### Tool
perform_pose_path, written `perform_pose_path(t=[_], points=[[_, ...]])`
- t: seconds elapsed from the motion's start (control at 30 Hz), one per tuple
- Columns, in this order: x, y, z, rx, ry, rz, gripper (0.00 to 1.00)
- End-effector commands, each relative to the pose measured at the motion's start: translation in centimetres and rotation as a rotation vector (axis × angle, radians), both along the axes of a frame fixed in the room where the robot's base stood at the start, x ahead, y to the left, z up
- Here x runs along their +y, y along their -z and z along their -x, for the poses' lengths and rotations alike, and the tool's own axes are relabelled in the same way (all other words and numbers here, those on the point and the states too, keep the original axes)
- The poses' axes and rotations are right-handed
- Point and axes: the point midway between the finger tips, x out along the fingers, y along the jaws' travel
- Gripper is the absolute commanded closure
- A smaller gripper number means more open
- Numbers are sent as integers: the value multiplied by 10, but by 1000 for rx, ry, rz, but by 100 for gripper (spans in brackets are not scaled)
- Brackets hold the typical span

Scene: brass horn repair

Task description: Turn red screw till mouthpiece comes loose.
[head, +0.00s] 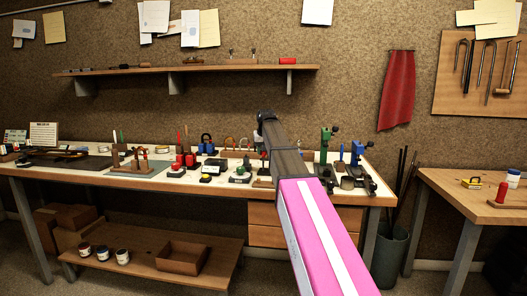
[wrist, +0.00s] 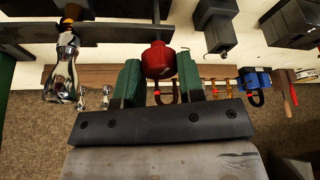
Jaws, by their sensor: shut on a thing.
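In the wrist view the red screw (wrist: 158,60) has a rounded red head on a dark shaft that runs up to a dark bar. My gripper (wrist: 160,77) has a green-padded finger on each side of the red head and is shut on it. A shiny silver mouthpiece (wrist: 64,75) hangs at the left, its upper end at a dark block with an orange-brown part. I cannot tell how firmly it is held.
The workbench (head: 200,183) carries many small tools and stands. A green upright tool (head: 325,145) stands to the right of my arm. In the wrist view, dark blocks (wrist: 215,25) stand to the right, and a wooden rack (wrist: 222,72) with several tools lies beyond the fingers.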

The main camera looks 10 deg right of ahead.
Motion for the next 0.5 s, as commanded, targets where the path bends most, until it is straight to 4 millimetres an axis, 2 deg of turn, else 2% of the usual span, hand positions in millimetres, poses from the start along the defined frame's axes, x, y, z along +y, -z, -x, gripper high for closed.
perform_pose_path(t=[0.5], points=[[3, 0, -1, 0, 488, 2, 88]])
